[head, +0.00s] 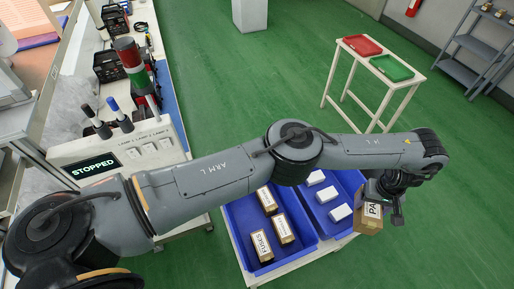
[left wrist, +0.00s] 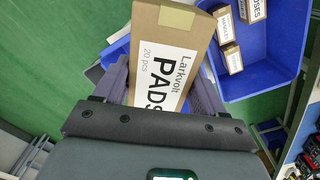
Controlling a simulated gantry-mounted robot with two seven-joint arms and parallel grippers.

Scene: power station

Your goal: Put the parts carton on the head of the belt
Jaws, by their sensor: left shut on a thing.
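The parts carton is a brown box with a white label reading "Larkvolt PADS 20 pcs"; in the left wrist view the carton (left wrist: 160,45) stands between my fingers. In the head view the carton (head: 369,219) hangs at the right end of the blue bins, partly covered by my gripper. My left gripper (head: 384,198) is shut on it, with a finger on each side in the left wrist view (left wrist: 160,88). My right gripper is in neither view. I cannot clearly make out the belt; a console with a "STOPPED" display (head: 95,168) stands at the left.
Two blue bins (head: 238,240) on a white table hold several boxes, some labelled fuses, others white. A white stand with a red tray (head: 362,45) and a green tray (head: 391,68) is at the back right. Green floor between is clear. A signal tower (head: 135,65) rises at the left.

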